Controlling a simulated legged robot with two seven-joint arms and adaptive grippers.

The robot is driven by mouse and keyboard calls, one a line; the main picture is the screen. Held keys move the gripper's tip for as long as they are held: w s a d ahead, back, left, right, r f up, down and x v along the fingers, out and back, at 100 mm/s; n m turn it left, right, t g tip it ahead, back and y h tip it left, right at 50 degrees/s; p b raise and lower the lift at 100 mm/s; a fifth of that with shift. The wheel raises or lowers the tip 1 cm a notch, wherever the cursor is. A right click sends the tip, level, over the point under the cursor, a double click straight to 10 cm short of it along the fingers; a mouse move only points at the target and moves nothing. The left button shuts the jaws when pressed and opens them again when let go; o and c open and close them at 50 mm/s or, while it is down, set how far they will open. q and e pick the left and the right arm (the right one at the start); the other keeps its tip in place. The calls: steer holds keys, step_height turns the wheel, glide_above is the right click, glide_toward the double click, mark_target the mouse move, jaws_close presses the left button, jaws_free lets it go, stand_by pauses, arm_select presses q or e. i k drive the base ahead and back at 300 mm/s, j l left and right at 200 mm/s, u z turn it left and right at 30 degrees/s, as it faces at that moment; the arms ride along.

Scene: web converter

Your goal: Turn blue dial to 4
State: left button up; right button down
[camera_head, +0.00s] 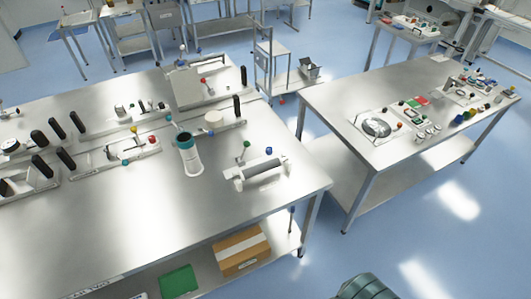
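No dial with a readable scale or number shows, and I cannot tell for sure which part is the blue dial. A small blue knob (268,150) stands at the back right of a white device with a grey roller (260,172), near the right end of the left steel table. Neither of my grippers can be made out in this view.
The left steel table (120,215) carries several devices with black handles; its front is clear. A cardboard box (241,251) and green item (179,282) lie below. A second steel table (335,95) stands right, across a gap. A dark green rounded object (366,288) shows at the bottom edge.

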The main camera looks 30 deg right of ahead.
mark_target(269, 149)
steer(key=z, duration=1.3)
